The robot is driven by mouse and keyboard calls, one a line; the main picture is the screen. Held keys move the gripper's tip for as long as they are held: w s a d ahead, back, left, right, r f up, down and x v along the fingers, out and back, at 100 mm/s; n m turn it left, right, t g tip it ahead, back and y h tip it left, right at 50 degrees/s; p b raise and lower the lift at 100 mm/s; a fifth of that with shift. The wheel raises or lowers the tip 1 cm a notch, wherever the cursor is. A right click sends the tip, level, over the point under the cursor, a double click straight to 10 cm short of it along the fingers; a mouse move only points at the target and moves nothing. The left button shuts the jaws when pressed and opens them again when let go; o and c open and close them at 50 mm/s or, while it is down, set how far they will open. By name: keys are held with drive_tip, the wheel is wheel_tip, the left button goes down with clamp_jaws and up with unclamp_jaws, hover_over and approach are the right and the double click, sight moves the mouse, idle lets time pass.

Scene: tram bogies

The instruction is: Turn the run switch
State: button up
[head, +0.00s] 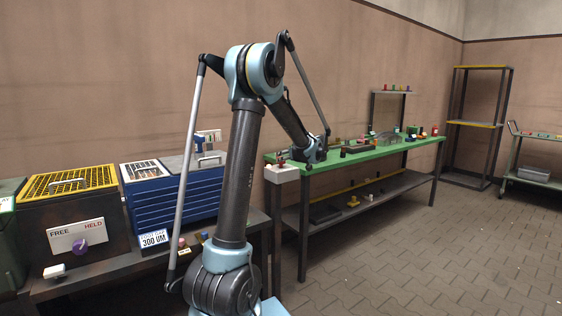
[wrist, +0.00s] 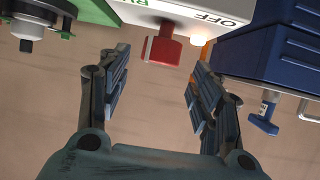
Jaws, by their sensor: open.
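The run switch is a red knob (wrist: 163,47) on a white panel (wrist: 225,12) at the top of the wrist view. The word OFF shows on the panel, and part of another label is cut off at the edge. My gripper (wrist: 158,72) is open and empty. Its two fingers point toward the panel, with the knob lying between their lines, just past the tips, without visible contact. In the head view the white switch box (head: 283,174) sits at the near left end of the green bench (head: 350,157), and my gripper end is close above it, partly hidden.
A blue drawer unit (wrist: 285,45) stands to the right of the panel in the wrist view. A dark box with a purple knob (head: 80,247) marked FREE and HELD is at the left of the head view. Paved floor (head: 440,245) is clear at right.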

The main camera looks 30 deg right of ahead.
drive_tip(key=v, duration=0.6)
drive_tip(key=shift+s, duration=0.15)
drive_tip(key=s+a+f+g+y, duration=0.2)
drive_tip(key=s+a+g, duration=0.1)
drive_tip(key=a, duration=1.7)
drive_tip(key=s+a+f+g+y, duration=0.1)
drive_tip(key=s+a+f+g, duration=0.15)
drive_tip(key=a, duration=1.65)
drive_tip(key=s+a+f+g, duration=0.4)
drive_tip(key=s+a+f, duration=0.1)
drive_tip(key=s+a, duration=0.6)
drive_tip(key=s+a+f+g+h, duration=0.1)
drive_tip(key=s+f, duration=0.3)
drive_tip(key=s, duration=0.3)
drive_tip(key=s+a+f+h, duration=0.1)
drive_tip(key=s+f+h, duration=0.1)
drive_tip(key=s+f, duration=0.3)
drive_tip(key=shift+s+a+f+g, duration=0.15)
drive_tip(key=shift+s+f+g, duration=0.15)
drive_tip(key=shift+s, duration=0.95)
